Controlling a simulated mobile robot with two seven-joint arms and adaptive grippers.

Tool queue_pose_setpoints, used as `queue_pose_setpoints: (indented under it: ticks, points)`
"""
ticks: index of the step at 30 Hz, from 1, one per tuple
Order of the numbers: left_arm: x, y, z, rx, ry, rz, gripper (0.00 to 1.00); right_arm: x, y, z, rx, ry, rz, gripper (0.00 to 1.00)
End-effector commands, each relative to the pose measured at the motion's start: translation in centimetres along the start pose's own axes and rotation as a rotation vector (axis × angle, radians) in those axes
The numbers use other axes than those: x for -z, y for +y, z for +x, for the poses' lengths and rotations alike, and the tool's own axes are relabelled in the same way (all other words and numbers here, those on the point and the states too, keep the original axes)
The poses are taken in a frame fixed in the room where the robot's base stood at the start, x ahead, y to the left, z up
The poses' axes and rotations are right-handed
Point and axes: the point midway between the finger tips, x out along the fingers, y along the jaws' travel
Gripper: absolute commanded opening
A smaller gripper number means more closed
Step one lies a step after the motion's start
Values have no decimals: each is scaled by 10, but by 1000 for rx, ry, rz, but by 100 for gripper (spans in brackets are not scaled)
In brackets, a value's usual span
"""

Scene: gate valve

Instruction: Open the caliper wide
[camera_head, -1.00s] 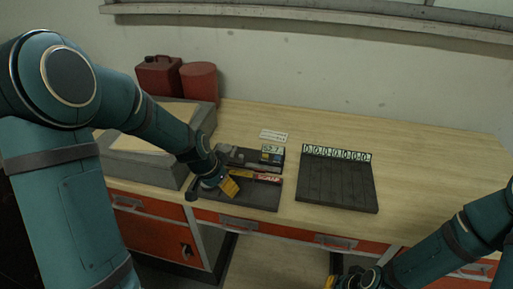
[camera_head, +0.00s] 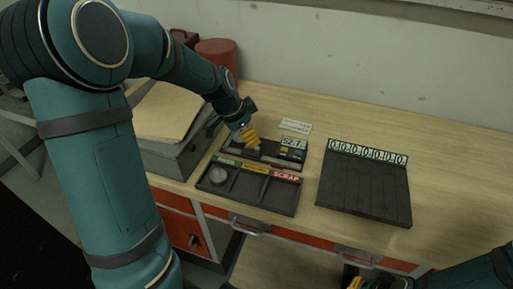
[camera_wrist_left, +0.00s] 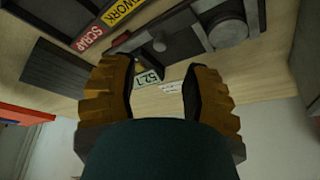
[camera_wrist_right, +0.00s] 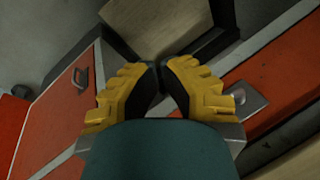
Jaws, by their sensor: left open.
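The caliper (camera_head: 268,153) is a dark bench device with a green display (camera_head: 292,142) at its right end, behind the sorting tray. My left gripper (camera_head: 250,143) is over the caliper's left part in the head view. Its fingers (camera_wrist_left: 158,95) are apart with nothing between them; contact with the caliper cannot be told. My right gripper (camera_wrist_right: 164,75) is low in front of the drawers, its fingertips together and empty.
A sorting tray (camera_head: 248,205) with green, yellow and red SCRAP labels stands in front; a grey disc (camera_head: 218,176) lies in its left compartment. A dark slotted board (camera_head: 365,190) is at right, a grey box (camera_head: 165,150) at left, a white card (camera_head: 296,126) behind. The bench's right side is clear.

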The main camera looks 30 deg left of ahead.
Motion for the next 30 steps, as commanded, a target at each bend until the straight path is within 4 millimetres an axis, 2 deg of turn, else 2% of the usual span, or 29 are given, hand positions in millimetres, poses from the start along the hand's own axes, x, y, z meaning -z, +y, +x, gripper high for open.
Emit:
queue_pose_setpoints:
  ticks: [1, 3, 10, 15, 23, 24, 28, 29, 30]
  points:
    - [-1, 1, 13, -3, -4, 0, 47, -1, 1, 3, 0, -2, -1, 0]
    - [-1, 0, 26, -3, -3, -1, 47, -2, 2, 5, 0, -4, -1, 0]
    - [-1, 0, 57, -1, -2, -1, 47, -5, 3, 9, 1, -9, -3, 0]
    - [0, 0, 66, 1, 0, -1, 47, -5, 4, 10, 1, -11, -3, 0]
    - [0, 0, 67, 1, 0, -1, 47, -5, 4, 10, 1, -11, -3, 0]
    - [0, 0, 67, 1, 0, -1, 50, -5, 4, 10, 1, -11, -3, 0]
    - [0, 0, 67, 1, 0, -1, 4, -5, 4, 10, 1, -11, -3, 0]
    - [0, 0, 67, 1, 0, -1, 0, -5, 4, 10, 1, -10, -3, 0]
    - [0, 0, 67, 1, 0, -1, 0, -5, 4, 10, 1, -11, -3, 0]
